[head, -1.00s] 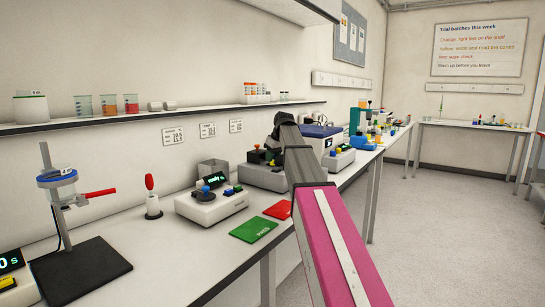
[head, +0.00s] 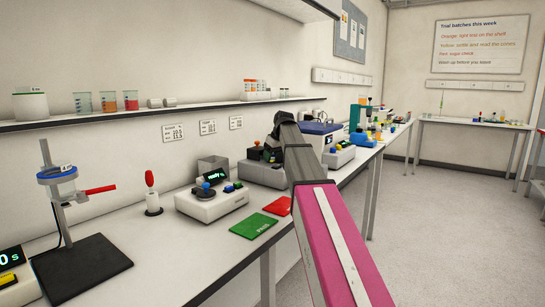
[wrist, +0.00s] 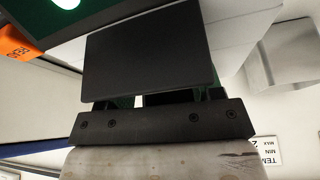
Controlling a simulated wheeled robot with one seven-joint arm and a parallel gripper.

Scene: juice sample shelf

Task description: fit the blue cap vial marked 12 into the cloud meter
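A white meter with a lit display reading "ready" (head: 212,203) stands on the bench in the head view. A blue knob or cap sits on its top left; I cannot tell whether it is a vial. No number 12 is readable, so I cannot pick out the vial. My gripper shows close up in the wrist view (wrist: 150,65) as a dark plate and bolted mount. It is by a pale device with a dark green lit panel (wrist: 60,22).
A green mat (head: 253,226) and a red mat (head: 278,206) lie at the bench's front edge. A red-topped stand (head: 152,195) and a clamp stand (head: 62,195) are to the left. A wall shelf (head: 60,125) with beakers runs above.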

